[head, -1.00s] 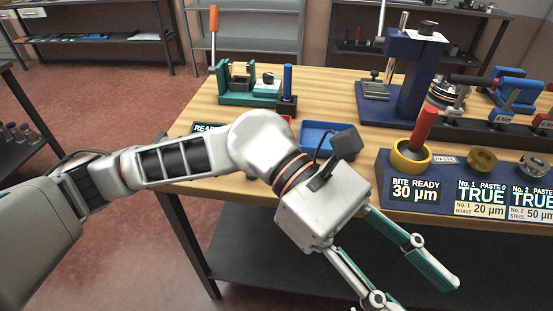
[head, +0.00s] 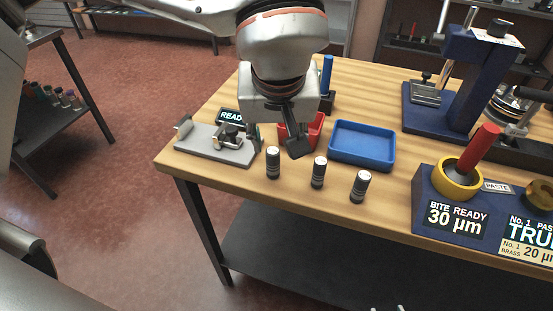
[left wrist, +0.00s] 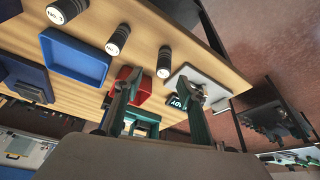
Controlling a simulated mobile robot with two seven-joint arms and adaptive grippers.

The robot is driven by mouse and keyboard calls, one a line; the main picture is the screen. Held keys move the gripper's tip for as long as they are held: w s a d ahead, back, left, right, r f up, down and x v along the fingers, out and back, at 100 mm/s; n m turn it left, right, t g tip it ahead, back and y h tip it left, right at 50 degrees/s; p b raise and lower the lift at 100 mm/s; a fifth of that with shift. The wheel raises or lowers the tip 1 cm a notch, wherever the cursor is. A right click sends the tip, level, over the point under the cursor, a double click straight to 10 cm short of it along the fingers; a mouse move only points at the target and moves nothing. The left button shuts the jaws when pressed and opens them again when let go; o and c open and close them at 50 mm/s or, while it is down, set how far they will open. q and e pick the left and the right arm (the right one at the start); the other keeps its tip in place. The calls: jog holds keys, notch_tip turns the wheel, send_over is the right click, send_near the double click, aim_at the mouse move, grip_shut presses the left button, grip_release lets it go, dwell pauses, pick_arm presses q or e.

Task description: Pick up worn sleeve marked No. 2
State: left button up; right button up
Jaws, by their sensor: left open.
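Three dark, pale-banded sleeves stand upright in a row near the table's front edge: a left one (head: 272,162), a middle one (head: 318,172) and a right one (head: 360,186). The left wrist view shows all three (left wrist: 163,62) (left wrist: 117,40) (left wrist: 62,10), in reversed order; I cannot read their numbers surely. My left gripper (head: 280,125) is above the table behind the left sleeve, its fingers mostly hidden by its body. The left wrist view shows its fingers (left wrist: 157,85) apart, with nothing between them. Small pale bits at the head view's bottom edge may be my right gripper.
A grey fixture (head: 215,147) stands left of the sleeves, with a "READY" sign (head: 230,117) behind it. A red tray (head: 313,128) and a blue tray (head: 362,143) lie behind them. A navy paste stand (head: 425,190) with a yellow cup (head: 455,183) is to the right.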

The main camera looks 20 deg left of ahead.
aim_at(273, 153)
pick_arm(q)
jog(key=x, duration=0.7)
jog(key=shift+a+f+b, duration=0.3)
jog(key=shift+a+b, duration=0.05)
jog(key=shift+a, duration=0.1)
grip_shut()
